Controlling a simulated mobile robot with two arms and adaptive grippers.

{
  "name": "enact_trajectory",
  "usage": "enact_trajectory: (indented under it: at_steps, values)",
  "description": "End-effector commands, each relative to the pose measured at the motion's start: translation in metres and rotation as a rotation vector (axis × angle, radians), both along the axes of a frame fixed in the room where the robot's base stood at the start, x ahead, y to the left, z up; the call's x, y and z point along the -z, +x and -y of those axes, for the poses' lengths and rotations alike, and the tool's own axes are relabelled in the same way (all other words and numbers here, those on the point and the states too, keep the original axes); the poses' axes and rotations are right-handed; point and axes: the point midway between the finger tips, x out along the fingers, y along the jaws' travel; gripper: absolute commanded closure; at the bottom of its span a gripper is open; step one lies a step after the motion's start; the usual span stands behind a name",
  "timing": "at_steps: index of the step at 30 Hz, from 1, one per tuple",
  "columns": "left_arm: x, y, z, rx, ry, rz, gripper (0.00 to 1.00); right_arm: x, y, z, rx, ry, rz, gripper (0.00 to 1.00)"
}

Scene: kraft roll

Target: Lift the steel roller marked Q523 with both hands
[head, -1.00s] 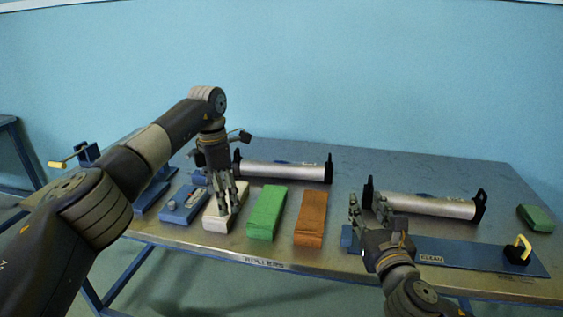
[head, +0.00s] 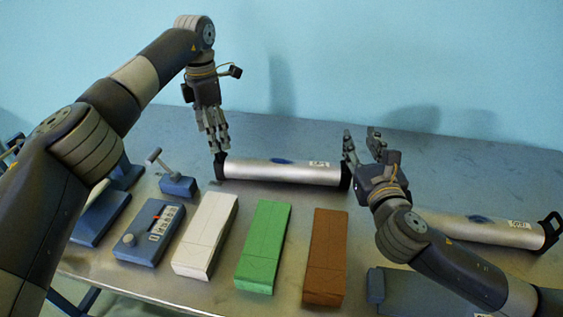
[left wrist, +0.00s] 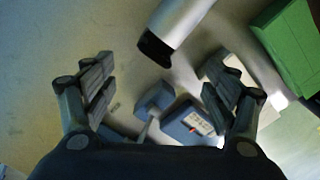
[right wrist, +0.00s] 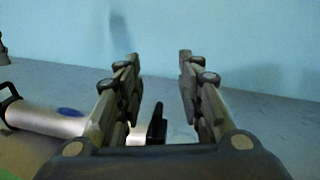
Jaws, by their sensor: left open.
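Two steel rollers with black end brackets lie on the table. The middle roller (head: 283,171) has a blue mark and a small label, too small to read; the right roller (head: 485,228) is partly hidden behind my right arm. My left gripper (head: 217,148) is open, pointing down by the middle roller's left end. The left wrist view shows a roller end (left wrist: 178,28) ahead of the open fingers (left wrist: 160,72). My right gripper (head: 361,140) is open by the middle roller's right end, whose black bracket (right wrist: 157,123) shows between the fingers in the right wrist view.
White (head: 205,235), green (head: 263,245) and brown (head: 326,255) blocks lie in front of the middle roller. A blue control box (head: 150,235) and a blue lever unit (head: 178,185) sit to the left. The table behind the rollers is clear up to the wall.

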Motion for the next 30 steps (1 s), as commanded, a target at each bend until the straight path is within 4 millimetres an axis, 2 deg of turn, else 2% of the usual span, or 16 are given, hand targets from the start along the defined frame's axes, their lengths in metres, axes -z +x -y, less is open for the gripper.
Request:
enact_trajectory:
  at_steps: [7, 11, 22, 24, 30]
  values:
    - [0.002, 0.0, 0.0, 0.0, 0.0, 0.0, 0.21, 0.003, 0.0, 0.0, 0.0, 0.0, -0.001, 0.66]
    - [0.01, 0.0, 0.0, 0.001, 0.0, -0.001, 0.21, 0.015, 0.0, 0.0, 0.001, 0.0, -0.004, 0.66]
    - [0.057, -0.002, 0.001, 0.0, -0.001, -0.003, 0.21, 0.085, -0.001, 0.0, 0.001, -0.001, -0.006, 0.66]
    - [0.066, -0.002, 0.001, 0.0, -0.001, -0.002, 0.21, 0.079, 0.016, -0.001, 0.001, 0.0, 0.005, 0.66]
    - [0.09, -0.002, 0.001, 0.0, 0.0, -0.001, 0.21, 0.08, 0.049, -0.004, 0.002, 0.0, 0.001, 0.66]
